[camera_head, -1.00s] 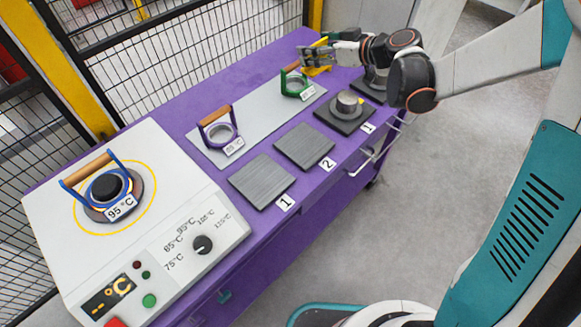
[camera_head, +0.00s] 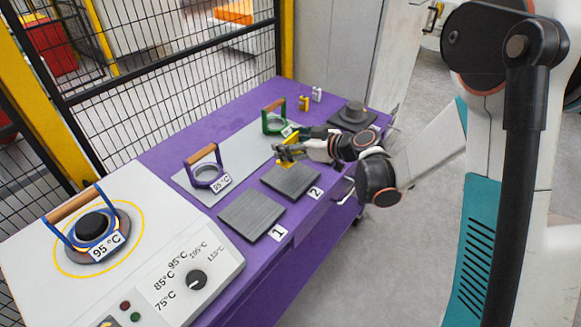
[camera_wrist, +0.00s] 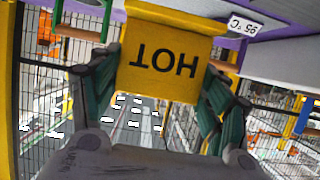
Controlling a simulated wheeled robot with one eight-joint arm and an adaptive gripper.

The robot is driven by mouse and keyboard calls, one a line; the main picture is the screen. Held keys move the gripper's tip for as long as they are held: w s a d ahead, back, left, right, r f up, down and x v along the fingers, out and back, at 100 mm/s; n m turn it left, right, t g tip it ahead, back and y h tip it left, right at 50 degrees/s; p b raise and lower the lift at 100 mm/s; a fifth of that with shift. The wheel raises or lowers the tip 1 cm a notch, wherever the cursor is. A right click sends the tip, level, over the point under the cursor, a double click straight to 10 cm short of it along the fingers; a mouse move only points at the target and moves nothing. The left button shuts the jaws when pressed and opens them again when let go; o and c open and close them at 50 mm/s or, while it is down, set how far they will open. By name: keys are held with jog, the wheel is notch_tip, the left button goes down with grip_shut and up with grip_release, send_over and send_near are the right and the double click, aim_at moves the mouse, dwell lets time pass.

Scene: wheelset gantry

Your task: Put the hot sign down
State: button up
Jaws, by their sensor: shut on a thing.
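The hot sign (camera_wrist: 165,58) is yellow with black letters reading HOT, upside down in the wrist view. My gripper (camera_wrist: 160,75) is shut on it, with a green finger on each side. In the head view my gripper (camera_head: 283,152) holds the yellow sign (camera_head: 289,143) above the table, close to the dark plate marked 2 (camera_head: 290,180) and the grey strip. Much of the sign is hidden by my gripper there. I cannot tell whether the sign touches the surface below.
The green-framed ring (camera_head: 275,122) stands just behind my gripper. Plate 1 (camera_head: 250,213) is bare. A heater (camera_head: 40,260) with a 95 °C ring (camera_head: 92,228) stands at left.

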jog(key=shift+f+b, duration=1.15)
jog(key=shift+f, duration=2.25)
jog(key=shift+f, duration=0.15)
jog(key=o, duration=1.1)
jog(key=shift+c, duration=0.2)
jog(key=shift+r, duration=0.2)
jog(key=p+v, duration=0.3)
jog(key=v, duration=0.9)
